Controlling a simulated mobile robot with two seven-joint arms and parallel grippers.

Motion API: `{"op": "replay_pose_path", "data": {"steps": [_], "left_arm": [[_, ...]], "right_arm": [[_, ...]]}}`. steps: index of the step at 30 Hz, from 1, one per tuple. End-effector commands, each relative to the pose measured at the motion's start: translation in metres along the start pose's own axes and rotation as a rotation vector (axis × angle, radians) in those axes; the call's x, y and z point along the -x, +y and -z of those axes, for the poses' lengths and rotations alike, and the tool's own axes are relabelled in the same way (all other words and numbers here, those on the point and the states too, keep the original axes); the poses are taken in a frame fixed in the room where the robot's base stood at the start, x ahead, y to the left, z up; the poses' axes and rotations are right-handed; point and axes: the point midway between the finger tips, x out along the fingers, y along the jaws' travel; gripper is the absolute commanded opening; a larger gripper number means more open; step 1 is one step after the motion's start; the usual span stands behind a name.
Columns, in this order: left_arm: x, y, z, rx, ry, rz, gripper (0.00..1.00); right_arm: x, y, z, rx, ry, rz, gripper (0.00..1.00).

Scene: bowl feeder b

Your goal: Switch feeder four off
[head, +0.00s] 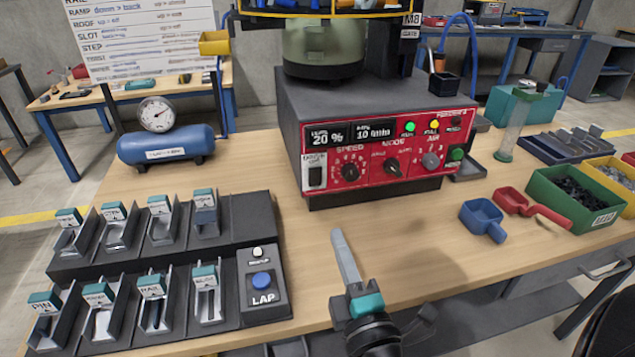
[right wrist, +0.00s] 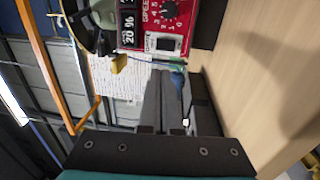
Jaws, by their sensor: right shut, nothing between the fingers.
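Feeder four (head: 370,140) is a dark box with a red front panel (head: 375,172), and it stands on the wooden bench. The panel has two displays reading about 20 % and 10 l/min, a dark rocker switch (head: 315,177) at the left, knobs, and lit green (head: 409,127) and yellow (head: 434,124) lamps. The rocker's position is too small to tell. My right gripper (head: 338,236) is shut and empty above the bench, in front of and below the panel, touching nothing. In the right wrist view, its fingers (right wrist: 163,100) point toward the sideways panel (right wrist: 185,35). My left gripper is not in view.
A tray of labelled slots (head: 150,265) with a LAP button box (head: 263,284) lies at left. A blue air tank (head: 166,148) stands behind it. A blue scoop (head: 482,217), a red scoop (head: 530,208) and a green bin (head: 572,200) lie at right. The bench before the panel is clear.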

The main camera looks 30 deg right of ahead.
Motion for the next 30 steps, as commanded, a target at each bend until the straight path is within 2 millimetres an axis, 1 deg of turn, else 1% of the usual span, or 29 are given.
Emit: {"op": "replay_pose_path", "data": {"steps": [5, 7, 11, 23, 30], "left_arm": [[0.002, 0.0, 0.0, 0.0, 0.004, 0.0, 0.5], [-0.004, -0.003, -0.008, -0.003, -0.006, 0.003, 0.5], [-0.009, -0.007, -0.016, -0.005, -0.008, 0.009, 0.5], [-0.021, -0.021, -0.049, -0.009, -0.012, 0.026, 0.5], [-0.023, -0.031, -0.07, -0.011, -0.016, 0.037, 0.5]], "right_arm": [[-0.005, 0.001, 0.0, 0.0, 0.0, 0.0, 0.0], [-0.009, 0.001, 0.0, 0.0, 0.0, 0.0, 0.0], [-0.02, 0.002, 0.0, 0.001, -0.001, -0.001, 0.0], [-0.062, 0.002, 0.0, 0.0, -0.001, -0.002, 0.0], [-0.093, 0.002, 0.0, 0.0, -0.001, -0.002, 0.0]]}}
